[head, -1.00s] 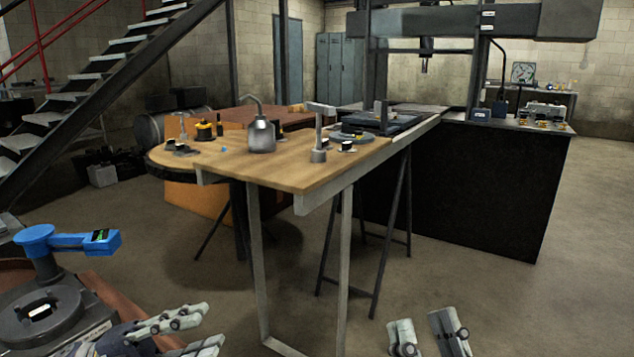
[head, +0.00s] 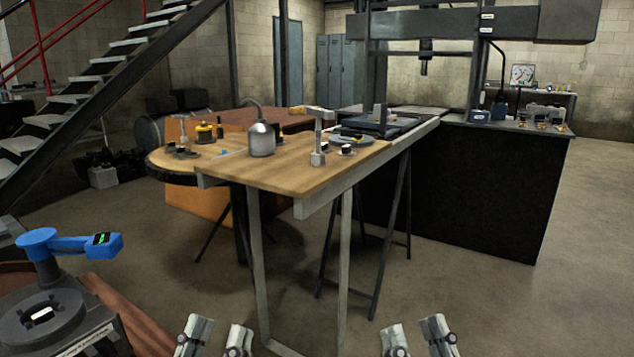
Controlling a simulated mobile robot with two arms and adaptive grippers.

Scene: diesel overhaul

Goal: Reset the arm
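My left gripper (head: 215,338) is at the bottom edge of the head view, left of the near table legs. Its two fingers stand apart with nothing visible between them. My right gripper (head: 417,338) is at the bottom edge, right of the table legs. Its two fingers are also apart and empty. Both point forward over the floor, short of the wooden table. The rest of both arms is out of view.
A wooden table (head: 270,177) ahead bears an oil can (head: 261,137) and small parts. A blue-armed device (head: 70,243) stands close at the left. A dark press bench (head: 480,190) is at the right. Open floor (head: 520,310) lies at the lower right.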

